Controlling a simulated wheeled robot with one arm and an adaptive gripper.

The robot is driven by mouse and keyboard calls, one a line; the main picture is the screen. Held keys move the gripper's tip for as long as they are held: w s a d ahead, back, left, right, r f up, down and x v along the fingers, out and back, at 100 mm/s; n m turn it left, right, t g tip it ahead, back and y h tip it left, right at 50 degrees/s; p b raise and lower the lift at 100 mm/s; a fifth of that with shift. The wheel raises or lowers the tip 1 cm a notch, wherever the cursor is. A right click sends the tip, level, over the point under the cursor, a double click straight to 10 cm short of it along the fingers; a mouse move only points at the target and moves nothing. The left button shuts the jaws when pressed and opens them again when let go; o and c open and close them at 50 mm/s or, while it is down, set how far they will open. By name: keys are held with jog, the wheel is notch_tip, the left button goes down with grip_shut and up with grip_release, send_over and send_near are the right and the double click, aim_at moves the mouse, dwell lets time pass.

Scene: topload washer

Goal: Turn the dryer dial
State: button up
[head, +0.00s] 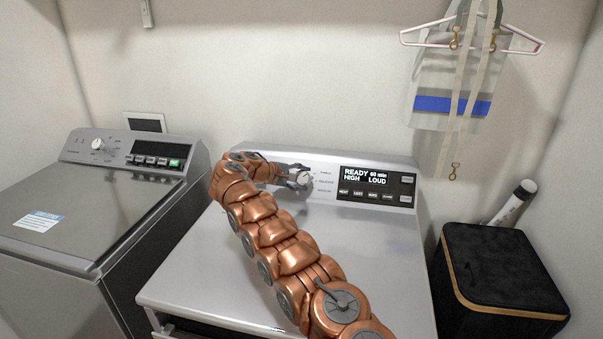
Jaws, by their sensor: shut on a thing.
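The dryer (360,240) stands in the middle with a white top and a raised control panel at its back. Its round dial (304,178) sits on the panel, left of the lit display (376,178), which reads READY 60 min, HIGH, LOUD. My gripper (300,179) is at the panel and shut on the dial, coming from the left. The fingers cover part of the dial, so its pointer cannot be made out. My copper-coloured arm reaches across the dryer top and hides the panel's left part.
A washer (85,205) with its own dial (98,144) stands at the left, beside the dryer. A black box (500,265) stands at the right with a white rolled item (515,200) behind it. A hanger with a bag (450,90) hangs on the back wall. The dryer top's right side is clear.

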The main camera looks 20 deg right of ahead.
jog(key=shift+m+p, duration=0.4)
jog(key=shift+p, duration=0.15)
jog(key=o, duration=1.2)
jog(key=shift+c, duration=0.2)
jog(key=shift+a, duration=0.1)
jog(key=v, duration=0.7)
jog(key=shift+r, duration=0.25)
